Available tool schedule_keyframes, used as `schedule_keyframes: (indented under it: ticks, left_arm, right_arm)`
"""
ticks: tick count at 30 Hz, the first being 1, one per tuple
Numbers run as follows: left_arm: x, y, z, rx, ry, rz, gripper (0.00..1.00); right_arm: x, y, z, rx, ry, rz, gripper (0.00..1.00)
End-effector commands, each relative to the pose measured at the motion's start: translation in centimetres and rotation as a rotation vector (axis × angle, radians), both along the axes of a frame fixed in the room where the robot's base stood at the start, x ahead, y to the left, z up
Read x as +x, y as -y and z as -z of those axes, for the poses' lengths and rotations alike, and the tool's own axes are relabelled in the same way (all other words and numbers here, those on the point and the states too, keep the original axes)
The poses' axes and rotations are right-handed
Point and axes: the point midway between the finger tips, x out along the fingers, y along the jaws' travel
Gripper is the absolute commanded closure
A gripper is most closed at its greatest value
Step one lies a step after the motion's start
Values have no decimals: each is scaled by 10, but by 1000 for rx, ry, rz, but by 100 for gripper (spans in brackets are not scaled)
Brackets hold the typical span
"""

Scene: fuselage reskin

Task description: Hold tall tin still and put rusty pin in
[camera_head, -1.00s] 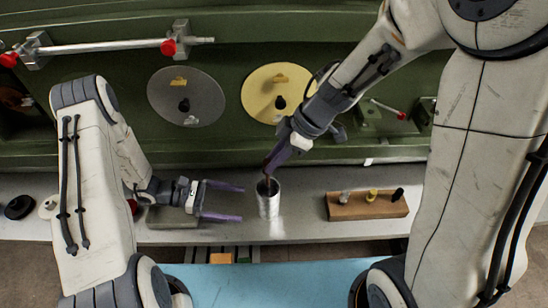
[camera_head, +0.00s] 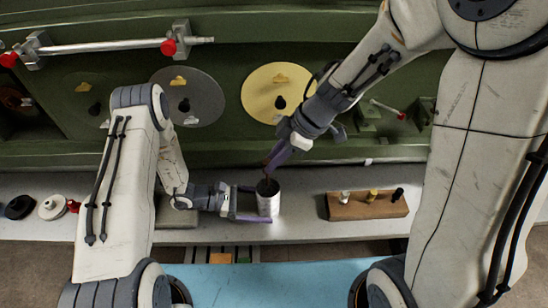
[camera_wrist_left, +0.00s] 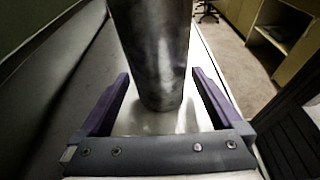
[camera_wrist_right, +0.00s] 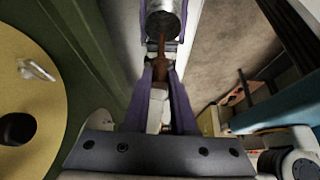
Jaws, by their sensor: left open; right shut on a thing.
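The tall tin (camera_head: 268,199) is a silver cylinder standing upright on the grey ledge. It fills the middle of the left wrist view (camera_wrist_left: 155,50). My left gripper (camera_head: 262,204) is open, with its purple fingers on either side of the tin; gaps show beside the tin in its wrist view. My right gripper (camera_head: 272,165) is above the tin, shut on the rusty pin (camera_wrist_right: 161,62). The brown pin points down at the tin's mouth, and its tip looks to be at or inside the opening. How deep it goes is hidden.
A wooden block (camera_head: 366,206) with several small pegs stands right of the tin. A black knob (camera_head: 19,207) and a white disc (camera_head: 52,207) lie at the far left of the ledge. The green panel with a yellow disc (camera_head: 270,93) rises behind. A blue surface (camera_head: 290,282) is in front.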

Motion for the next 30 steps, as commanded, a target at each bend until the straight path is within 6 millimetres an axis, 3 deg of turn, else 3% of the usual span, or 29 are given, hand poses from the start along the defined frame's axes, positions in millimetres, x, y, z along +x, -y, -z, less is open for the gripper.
schedule_keyframes:
  ticks: [12,13,16,17,30]
  left_arm:
    - [0,6,2,0,1,0,0]
    - [0,6,2,-1,1,0,8]
    - [0,6,2,-1,1,0,46]
    - [0,6,2,-1,1,0,52]
    - [0,6,2,-1,1,0,52]
  right_arm:
    - [0,0,0,0,0,0,100]
    - [0,0,0,0,0,0,100]
    - [0,0,0,0,0,0,100]
    - [0,0,0,0,0,0,100]
    - [0,0,0,0,0,0,100]
